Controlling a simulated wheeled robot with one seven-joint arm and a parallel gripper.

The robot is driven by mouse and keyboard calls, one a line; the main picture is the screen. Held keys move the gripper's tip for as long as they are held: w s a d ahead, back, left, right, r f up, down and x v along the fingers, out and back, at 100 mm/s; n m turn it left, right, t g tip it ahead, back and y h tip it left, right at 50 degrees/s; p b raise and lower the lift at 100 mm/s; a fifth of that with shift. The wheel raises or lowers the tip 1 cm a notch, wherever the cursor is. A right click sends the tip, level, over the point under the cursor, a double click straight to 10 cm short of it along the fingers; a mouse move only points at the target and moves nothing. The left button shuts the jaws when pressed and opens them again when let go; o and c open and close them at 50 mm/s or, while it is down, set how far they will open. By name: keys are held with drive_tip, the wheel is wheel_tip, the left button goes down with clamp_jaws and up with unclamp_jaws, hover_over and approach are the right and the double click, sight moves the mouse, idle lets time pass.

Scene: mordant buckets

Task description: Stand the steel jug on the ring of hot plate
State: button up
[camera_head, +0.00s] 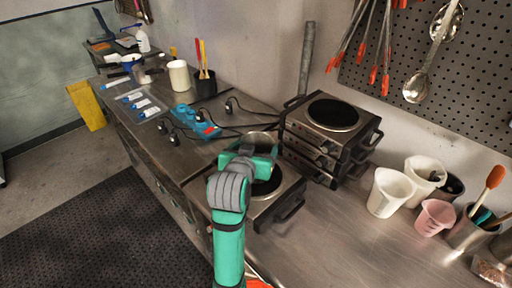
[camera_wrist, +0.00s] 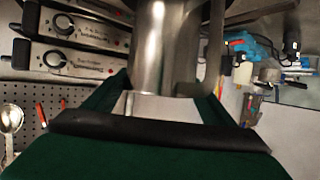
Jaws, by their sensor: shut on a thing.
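The steel jug (camera_head: 263,138) is in my gripper (camera_head: 250,155), over the near hot plate (camera_head: 284,205). In the wrist view the jug's shiny wall (camera_wrist: 165,48) stands between the green fingers of my gripper (camera_wrist: 160,100), which is shut on it. The dark ring (camera_head: 268,186) of the near hot plate is partly hidden by my gripper and arm. The jug's base is hidden in the head view, so I cannot tell whether it touches the ring.
Stacked hot plates (camera_head: 333,125) stand close on the right. A blue power strip (camera_head: 195,120) with plugs and black cables lies on the left. White buckets (camera_head: 388,192), a pink cup (camera_head: 434,217) and a utensil pot (camera_head: 470,234) stand at right. The front right bench (camera_head: 340,240) is clear.

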drive_tip(key=shift+a+f, duration=0.15)
idle(0.5)
drive_tip(key=o, duration=2.2)
drive_tip(key=shift+c, duration=0.2)
drive_tip(key=shift+f, duration=0.15)
drive_tip(key=v, duration=1.1)
drive_tip(key=shift+w, duration=0.1)
